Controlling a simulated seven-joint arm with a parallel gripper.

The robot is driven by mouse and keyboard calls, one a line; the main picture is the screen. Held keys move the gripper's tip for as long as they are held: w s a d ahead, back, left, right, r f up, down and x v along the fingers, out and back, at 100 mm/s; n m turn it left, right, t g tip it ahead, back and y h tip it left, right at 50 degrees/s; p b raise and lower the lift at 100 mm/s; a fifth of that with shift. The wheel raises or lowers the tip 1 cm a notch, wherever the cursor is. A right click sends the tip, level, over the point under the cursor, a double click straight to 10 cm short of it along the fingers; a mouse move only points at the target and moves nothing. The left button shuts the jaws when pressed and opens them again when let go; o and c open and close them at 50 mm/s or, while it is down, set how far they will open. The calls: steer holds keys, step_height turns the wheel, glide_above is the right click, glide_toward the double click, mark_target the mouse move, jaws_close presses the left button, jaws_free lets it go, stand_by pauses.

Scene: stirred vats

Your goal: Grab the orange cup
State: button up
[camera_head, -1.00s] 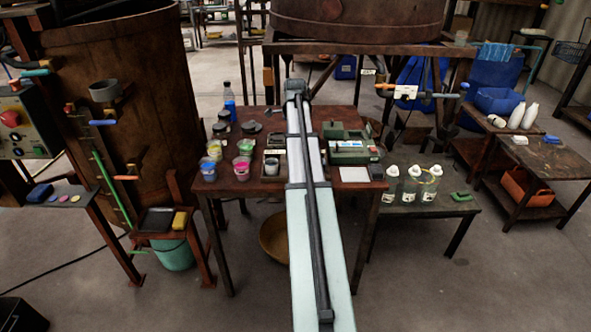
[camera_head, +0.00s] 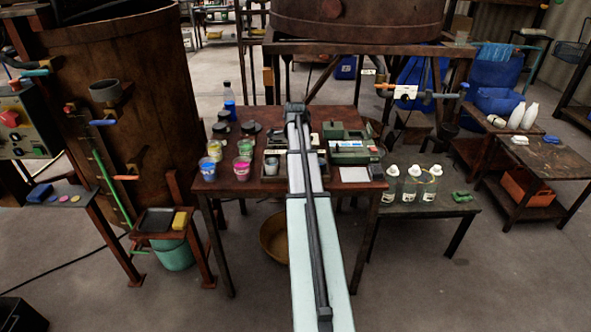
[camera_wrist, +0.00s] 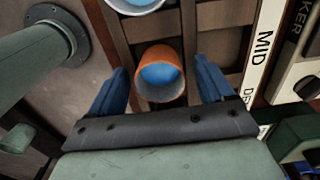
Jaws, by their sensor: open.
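The orange cup (camera_wrist: 160,75) shows in the wrist view, near the middle, with blue contents inside. It sits in a dark wooden divided tray (camera_wrist: 120,28). My gripper (camera_wrist: 160,70) is open, with one blue finger on each side of the cup and visible gaps between. I see no contact with the cup. In the head view my arm reaches over the dark table (camera_head: 235,187), and its links hide the orange cup and the gripper.
A pale cup (camera_wrist: 135,4) with blue contents stands just beyond the orange one. A dark round piece (camera_wrist: 62,22) and a green cylinder (camera_wrist: 28,55) are at the left. A white label strip (camera_wrist: 262,50) is close on the right. A green device (camera_head: 352,150) stands right of my arm.

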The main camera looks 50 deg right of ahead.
steer(key=shift+c, duration=0.3)
steer(key=c, duration=1)
steer(key=shift+r, duration=0.15)
steer(key=shift+c, duration=0.2)
